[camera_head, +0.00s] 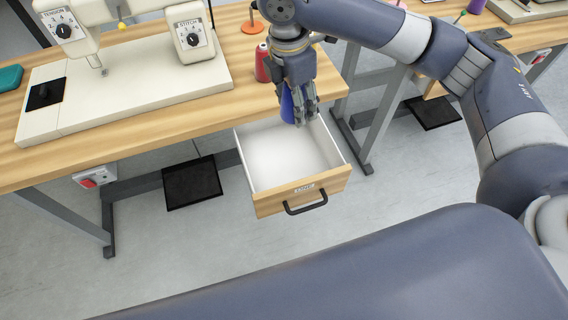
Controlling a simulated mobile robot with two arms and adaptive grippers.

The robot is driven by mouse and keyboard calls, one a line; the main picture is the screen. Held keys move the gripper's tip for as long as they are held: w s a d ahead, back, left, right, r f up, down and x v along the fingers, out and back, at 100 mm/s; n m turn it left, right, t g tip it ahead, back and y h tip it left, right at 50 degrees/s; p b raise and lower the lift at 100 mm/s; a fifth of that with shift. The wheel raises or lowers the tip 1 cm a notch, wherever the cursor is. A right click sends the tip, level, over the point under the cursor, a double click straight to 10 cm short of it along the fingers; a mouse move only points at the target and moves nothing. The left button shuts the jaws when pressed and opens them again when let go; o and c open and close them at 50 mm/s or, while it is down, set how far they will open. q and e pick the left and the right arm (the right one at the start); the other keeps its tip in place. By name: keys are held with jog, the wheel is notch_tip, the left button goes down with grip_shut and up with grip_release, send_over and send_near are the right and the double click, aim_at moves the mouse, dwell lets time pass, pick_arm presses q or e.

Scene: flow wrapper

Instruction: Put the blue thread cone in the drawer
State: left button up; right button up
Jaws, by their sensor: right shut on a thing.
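The blue thread cone (287,104) is held in my right gripper (299,112), which points down and is shut on it. The fingers hide part of the cone. The gripper and cone are over the back right part of the open drawer (243,157), near the table's front edge. The drawer is white inside, with a wooden front and a dark handle (306,204). Its visible floor is bare. I cannot tell how high the cone is above the drawer floor. My left gripper is not in view.
A red thread cone (262,63) stands on the wooden table (200,112) just left of my right gripper. An orange disc (252,26) lies behind it. A cream sewing machine (130,85) fills the table's left part. A red switch box (95,175) hangs below the edge.

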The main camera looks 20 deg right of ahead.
jog(key=w+a+f+n+t+b, duration=0.1)
jog(key=w+f+n+b, duration=0.35)
jog(key=n, duration=0.65)
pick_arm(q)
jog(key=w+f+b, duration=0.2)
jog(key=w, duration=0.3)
pick_arm(e)
jog(key=n+y+b, duration=0.1)
jog(key=n+b, duration=0.2)
jog(key=n, duration=0.2)
send_over(279, 149)
jog(key=f, duration=1.4)
jog(key=shift+s+d+f, duration=0.1)
jog(key=shift+s, duration=0.1)
notch_tip(279, 149, down, 4)
jog(key=shift+r+b, duration=0.1)
jog(key=shift+b, duration=0.2)
jog(key=shift+f, duration=0.5)
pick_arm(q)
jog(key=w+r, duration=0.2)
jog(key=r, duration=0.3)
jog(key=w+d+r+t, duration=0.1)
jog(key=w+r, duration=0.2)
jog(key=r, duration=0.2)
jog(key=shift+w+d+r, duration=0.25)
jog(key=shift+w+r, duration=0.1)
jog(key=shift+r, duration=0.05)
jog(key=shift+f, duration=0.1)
